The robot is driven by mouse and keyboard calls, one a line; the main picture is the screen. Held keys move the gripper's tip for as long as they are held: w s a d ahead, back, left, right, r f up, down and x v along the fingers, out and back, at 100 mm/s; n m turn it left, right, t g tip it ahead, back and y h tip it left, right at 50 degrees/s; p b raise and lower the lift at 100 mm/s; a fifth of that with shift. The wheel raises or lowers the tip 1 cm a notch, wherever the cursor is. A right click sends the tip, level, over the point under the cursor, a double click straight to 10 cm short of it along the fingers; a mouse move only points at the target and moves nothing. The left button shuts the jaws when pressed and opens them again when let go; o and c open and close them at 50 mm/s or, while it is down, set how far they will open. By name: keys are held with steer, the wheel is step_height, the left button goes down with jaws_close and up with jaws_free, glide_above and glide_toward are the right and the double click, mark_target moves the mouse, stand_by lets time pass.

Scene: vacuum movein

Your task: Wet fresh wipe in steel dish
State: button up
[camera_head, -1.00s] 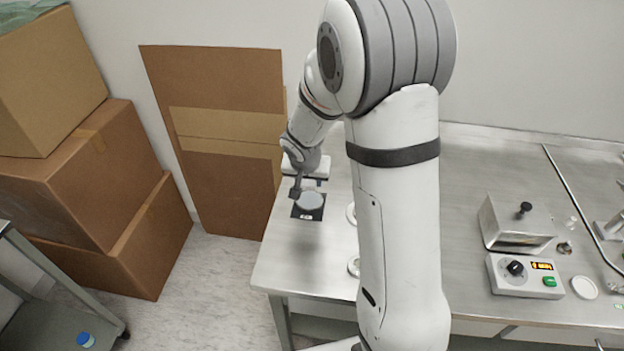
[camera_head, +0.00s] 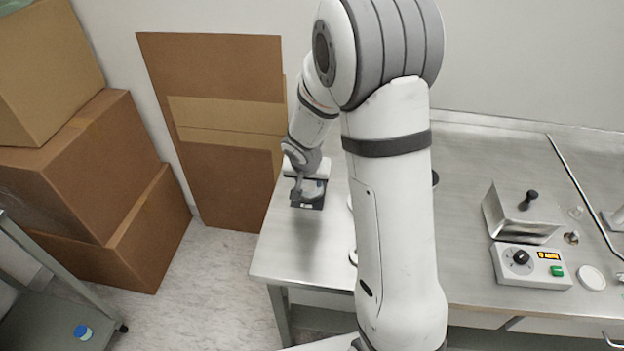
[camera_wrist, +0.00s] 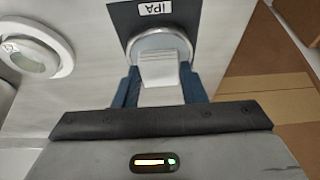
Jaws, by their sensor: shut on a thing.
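The folded white wipe (camera_wrist: 160,70) is held between the blue fingers of my gripper (camera_wrist: 160,88) in the wrist view. Its far end overlaps the round steel dish (camera_wrist: 161,36), inside the near rim as seen from above. I cannot tell whether it touches the liquid or the dish floor. The dish sits on a dark mat (camera_wrist: 207,22) with a label reading IPA. In the head view my gripper (camera_head: 299,186) is low at the mat (camera_head: 306,204), partly covering the dish (camera_head: 314,189).
A white round holder (camera_wrist: 62,62) stands left of the mat in the wrist view. On the steel table (camera_head: 290,255), a metal box (camera_head: 520,213) and a control unit (camera_head: 530,267) stand at the right. Cardboard boxes (camera_head: 90,180) are at the left, off the table.

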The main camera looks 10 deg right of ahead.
mark_target(309, 183)
steer(key=shift+f+b, duration=0.55)
steer(key=shift+b, duration=0.1)
stand_by(0.8)
steer(key=shift+s+f+b, duration=0.1)
steer(key=shift+b, duration=0.25)
stand_by(1.5)
steer(key=shift+r+p, duration=2.35)
steer(key=shift+r, duration=1.25)
